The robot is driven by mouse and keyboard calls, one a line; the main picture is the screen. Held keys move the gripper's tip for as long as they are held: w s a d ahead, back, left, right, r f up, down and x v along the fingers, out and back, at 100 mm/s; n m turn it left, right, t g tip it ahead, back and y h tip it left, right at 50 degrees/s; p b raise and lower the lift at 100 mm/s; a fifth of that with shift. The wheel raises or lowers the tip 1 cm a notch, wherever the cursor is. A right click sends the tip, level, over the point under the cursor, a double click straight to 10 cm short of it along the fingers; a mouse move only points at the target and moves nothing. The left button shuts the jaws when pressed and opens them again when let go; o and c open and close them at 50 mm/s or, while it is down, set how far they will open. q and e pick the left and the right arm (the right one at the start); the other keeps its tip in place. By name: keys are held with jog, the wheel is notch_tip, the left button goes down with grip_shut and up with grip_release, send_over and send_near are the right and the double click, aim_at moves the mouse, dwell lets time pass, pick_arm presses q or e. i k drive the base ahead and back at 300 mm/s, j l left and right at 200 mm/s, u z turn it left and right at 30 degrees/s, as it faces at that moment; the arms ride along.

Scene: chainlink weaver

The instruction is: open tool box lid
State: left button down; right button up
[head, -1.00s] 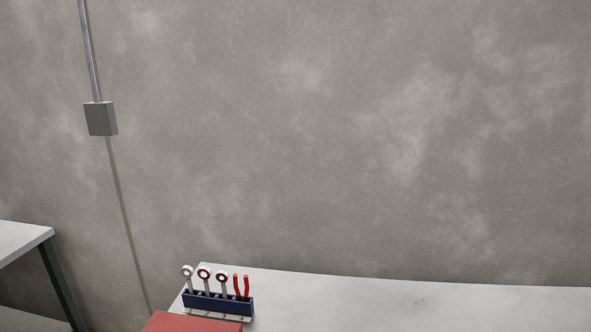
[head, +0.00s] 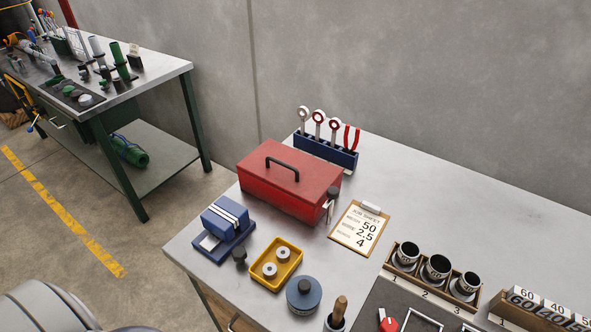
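The red tool box (head: 285,195) stands on the light grey workbench, towards its back left. Its lid (head: 310,165) is closed and has a dark handle (head: 283,166) on top. A small metal latch (head: 332,194) shows at its right end. Neither of my grippers is in view.
A blue rack (head: 325,151) with wrenches and red pliers stands behind the box. A clipboard (head: 360,228) lies to its right. A blue block on a stand (head: 224,226), a yellow tray (head: 276,264) and a round blue-grey weight (head: 303,295) are in front. The bench's back right (head: 460,200) is clear.

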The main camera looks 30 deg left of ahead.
aim_at(305, 177)
jog(key=k+l, duration=0.1)
jog(key=l, duration=0.3)
jog(key=k+l, duration=0.15)
jog(key=l, duration=0.3)
jog(key=k+l+z, duration=0.1)
jog(key=l, duration=0.3)
